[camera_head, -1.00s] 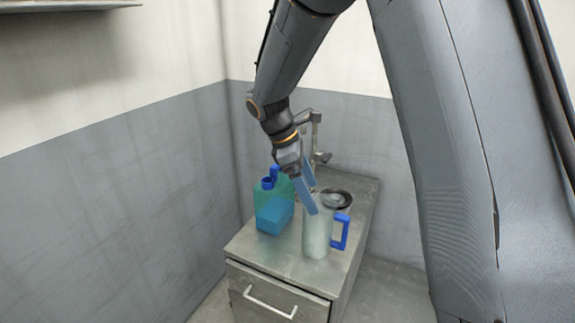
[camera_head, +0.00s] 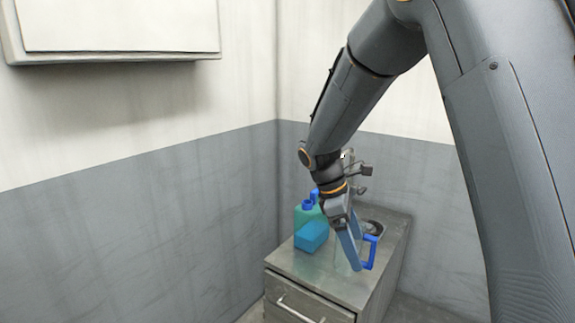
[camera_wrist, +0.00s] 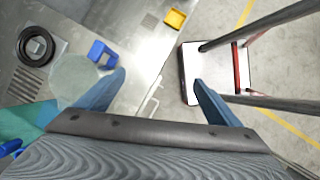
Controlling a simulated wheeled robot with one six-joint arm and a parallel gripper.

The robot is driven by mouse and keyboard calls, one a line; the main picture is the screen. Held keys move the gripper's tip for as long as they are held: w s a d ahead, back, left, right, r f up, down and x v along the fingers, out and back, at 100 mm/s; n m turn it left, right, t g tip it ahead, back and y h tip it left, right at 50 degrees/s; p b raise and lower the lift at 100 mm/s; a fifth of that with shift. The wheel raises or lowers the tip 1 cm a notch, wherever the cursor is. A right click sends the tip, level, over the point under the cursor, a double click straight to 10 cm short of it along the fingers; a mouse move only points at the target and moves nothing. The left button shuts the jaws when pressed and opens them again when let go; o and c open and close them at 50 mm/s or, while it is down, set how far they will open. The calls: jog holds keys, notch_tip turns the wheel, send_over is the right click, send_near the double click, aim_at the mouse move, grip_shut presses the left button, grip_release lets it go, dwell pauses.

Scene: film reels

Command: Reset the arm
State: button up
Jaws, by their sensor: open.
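My gripper (camera_head: 351,250) has long blue fingers, spread apart and empty in the wrist view (camera_wrist: 160,92). In the head view it points down over the steel cabinet, overlapping a clear jug with a blue handle (camera_head: 370,252); contact cannot be told. The jug also shows in the wrist view (camera_wrist: 74,80), left of the left finger, its handle toward the middle. My arm hides part of the jug in the head view.
A teal bottle with blue cap (camera_head: 309,228) stands on the cabinet (camera_head: 300,265), left of the gripper. A tap and round sink basin (camera_wrist: 38,46) are behind. A yellow object (camera_wrist: 176,18) and a white-topped stand with red frame (camera_wrist: 189,72) show in the wrist view.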

jog(key=s+d+f+m+t+y, duration=0.1)
jog(key=s+m+y, duration=0.1)
jog(key=s+m, duration=0.5)
jog(key=s+d+f+m+t+y, duration=0.1)
jog(key=s+f+m+y, duration=0.1)
jog(key=s+m, duration=0.6)
jog(key=shift+s+d+t, duration=0.3)
jog(key=shift+s+d, duration=0.1)
jog(key=shift+s, duration=0.75)
jog(key=shift+f, duration=0.1)
